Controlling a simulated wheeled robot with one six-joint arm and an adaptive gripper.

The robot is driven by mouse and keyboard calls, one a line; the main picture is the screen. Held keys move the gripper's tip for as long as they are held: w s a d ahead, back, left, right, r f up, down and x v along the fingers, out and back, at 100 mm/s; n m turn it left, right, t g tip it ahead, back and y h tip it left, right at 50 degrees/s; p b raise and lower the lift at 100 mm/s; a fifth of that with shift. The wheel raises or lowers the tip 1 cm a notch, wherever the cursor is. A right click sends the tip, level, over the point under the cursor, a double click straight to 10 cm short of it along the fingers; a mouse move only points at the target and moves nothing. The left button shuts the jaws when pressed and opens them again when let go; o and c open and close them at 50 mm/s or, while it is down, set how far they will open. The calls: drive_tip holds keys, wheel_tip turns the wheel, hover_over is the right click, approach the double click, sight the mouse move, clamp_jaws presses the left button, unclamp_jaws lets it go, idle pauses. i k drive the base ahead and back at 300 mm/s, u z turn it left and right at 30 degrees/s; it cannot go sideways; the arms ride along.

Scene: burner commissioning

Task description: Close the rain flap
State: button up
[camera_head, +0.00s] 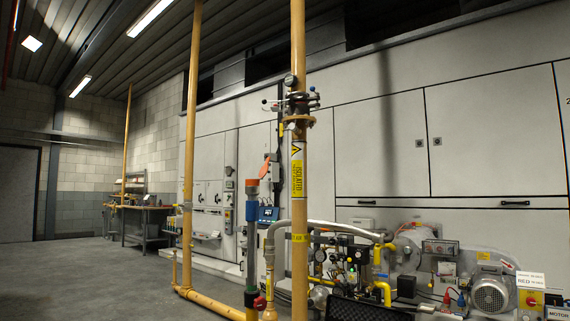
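I cannot pick out a rain flap with certainty in the head view. A small orange piece (265,169) stands tilted above a blue and red fitting (251,187) left of the middle; I cannot tell what it is. A yellow pipe (299,220) with an "isolated" label rises in front of the white cabinets (380,140). A flanged valve with a gauge (292,102) sits high on this pipe. My gripper is not in view.
A burner assembly with yellow gas piping and a motor (491,295) fills the lower right. A dark open case (365,308) lies at the bottom. Yellow pipes (190,130) stand left of the middle. A workbench (140,222) stands far back. Grey floor (80,280) at left is clear.

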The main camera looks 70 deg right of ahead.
sight(262, 173)
drive_tip(key=z, duration=2.05)
drive_tip(key=i, duration=0.5)
drive_tip(key=k, duration=0.6)
drive_tip(key=z, duration=0.7)
drive_tip(key=i, duration=0.45)
drive_tip(key=z, duration=0.8)
drive_tip(key=i, duration=0.6)
drive_tip(key=u, duration=0.5)
drive_tip(key=i, duration=0.8)
drive_tip(key=u, duration=0.85)
